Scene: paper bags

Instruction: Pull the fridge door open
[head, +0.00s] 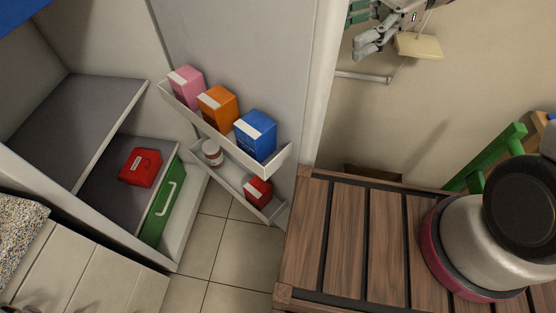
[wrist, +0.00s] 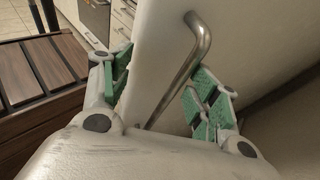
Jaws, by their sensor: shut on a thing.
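The fridge door (head: 245,50) stands wide open in the head view, its inner side with two shelves facing the camera. Its metal handle (head: 362,76) sticks out from the outer side, right of the door's edge. My gripper (head: 372,38) is at the handle, on the outer side of the door. In the wrist view the bent handle bar (wrist: 183,70) runs between the spread fingers of my gripper (wrist: 160,65), with the white door (wrist: 150,50) behind it.
Door shelves hold pink (head: 187,86), orange (head: 218,108) and blue (head: 256,135) boxes. Inside the fridge (head: 70,115) are a red container (head: 140,167) and a green drawer (head: 161,205). A slatted wooden table (head: 340,240) with stacked pans (head: 490,240) stands close to the door at right.

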